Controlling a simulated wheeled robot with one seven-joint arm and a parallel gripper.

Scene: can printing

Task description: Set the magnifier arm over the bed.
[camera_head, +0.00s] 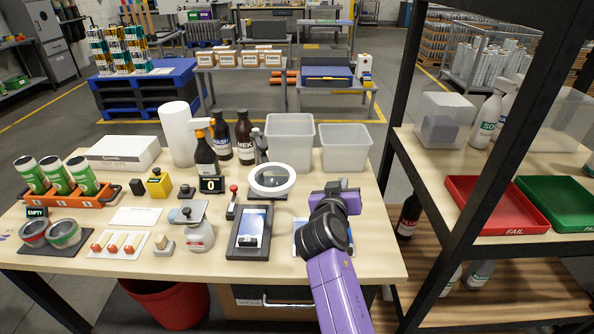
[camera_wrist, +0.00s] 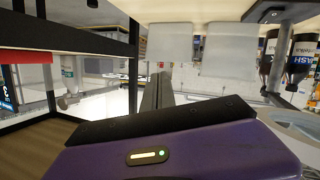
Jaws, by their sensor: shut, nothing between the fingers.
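The magnifier (camera_head: 272,180) is a white ring lens on an arm from a dark post (camera_head: 261,146). It stands over the table just behind the bed, not above it. I take the dark-framed plate with a pale panel (camera_head: 234,238) to be the bed; a small object lies on it. My gripper (camera_head: 345,200) is right of the magnifier, apart from it; my wrist hides its fingertips in the head view. In the wrist view my gripper's fingers (camera_wrist: 157,92) are shut and empty. The magnifier ring also shows at the wrist view's right edge (camera_wrist: 297,128).
Two clear bins (camera_head: 345,143) and several bottles (camera_head: 245,134) stand behind the magnifier. A red-handled lever (camera_head: 233,196) and a white jar (camera_head: 199,235) are left of the bed. A black-framed shelf (camera_head: 450,225) with red and green trays rises on the right.

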